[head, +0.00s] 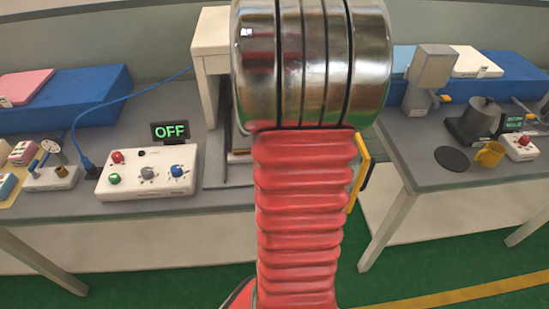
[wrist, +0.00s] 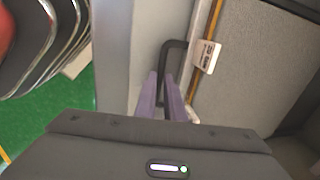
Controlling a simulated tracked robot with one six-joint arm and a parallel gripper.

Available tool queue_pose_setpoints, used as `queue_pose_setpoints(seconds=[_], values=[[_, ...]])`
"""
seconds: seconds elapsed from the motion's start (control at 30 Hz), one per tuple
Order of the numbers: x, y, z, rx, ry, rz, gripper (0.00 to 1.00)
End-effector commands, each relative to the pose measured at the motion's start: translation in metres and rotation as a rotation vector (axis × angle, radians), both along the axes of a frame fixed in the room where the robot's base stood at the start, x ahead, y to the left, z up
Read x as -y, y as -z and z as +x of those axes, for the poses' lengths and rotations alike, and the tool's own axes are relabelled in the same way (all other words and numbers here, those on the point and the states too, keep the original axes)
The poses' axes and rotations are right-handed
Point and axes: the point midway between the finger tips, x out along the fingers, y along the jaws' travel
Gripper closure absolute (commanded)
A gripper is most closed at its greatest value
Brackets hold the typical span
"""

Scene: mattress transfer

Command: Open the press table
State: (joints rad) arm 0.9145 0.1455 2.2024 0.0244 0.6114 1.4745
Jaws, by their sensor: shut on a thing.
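In the wrist view my gripper (wrist: 161,80) has its two purple fingers shut on a black bar handle (wrist: 165,58). The handle is a bent bar beside a grey flat panel (wrist: 265,70) with a yellow edge strip, which appears to be the press table. A small white tag (wrist: 206,56) with dark print sits at that edge. In the head view my red arm hides the gripper and most of the press. The press's off-white frame (head: 211,40) shows left of the arm. A yellow edge piece (head: 362,165) shows to its right.
A control box (head: 148,172) with knobs and an OFF display (head: 170,131) stands left of the press. A right-hand bench holds a dark pot (head: 481,118), a yellow mug (head: 489,154) and a black disc (head: 451,158). Green floor is open in front of the benches.

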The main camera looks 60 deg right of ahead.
Motion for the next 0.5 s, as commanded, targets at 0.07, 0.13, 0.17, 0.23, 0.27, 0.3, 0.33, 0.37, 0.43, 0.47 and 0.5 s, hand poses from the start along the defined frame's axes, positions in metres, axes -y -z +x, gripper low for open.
queue_pose_setpoints(seconds=[0.07,0.13,0.17,0.23,0.27,0.3,0.33,0.37,0.43,0.47,0.5], values=[[-0.0056,-0.0006,-0.0048,0.001,0.0,-0.001,1.0],[-0.0082,-0.0004,-0.0071,0.001,0.0,-0.001,1.0],[-0.0087,-0.0004,-0.0076,0.001,0.0,-0.001,1.0],[-0.009,-0.0003,-0.0079,0.001,0.0,-0.001,1.0],[-0.0089,-0.0004,-0.0078,0.001,0.0,-0.001,1.0],[-0.0089,-0.0004,-0.0077,0.001,0.0,-0.001,1.0],[-0.0089,-0.0004,-0.0076,0.001,0.0,-0.001,1.0],[-0.0089,-0.0004,-0.0076,0.001,0.0,-0.001,1.0],[-0.0088,-0.0003,-0.0075,0.001,0.0,-0.001,1.0],[-0.0088,-0.0003,-0.0075,0.001,0.0,-0.001,0.89],[-0.0088,-0.0003,-0.0075,0.001,0.0,-0.001,0.86]])
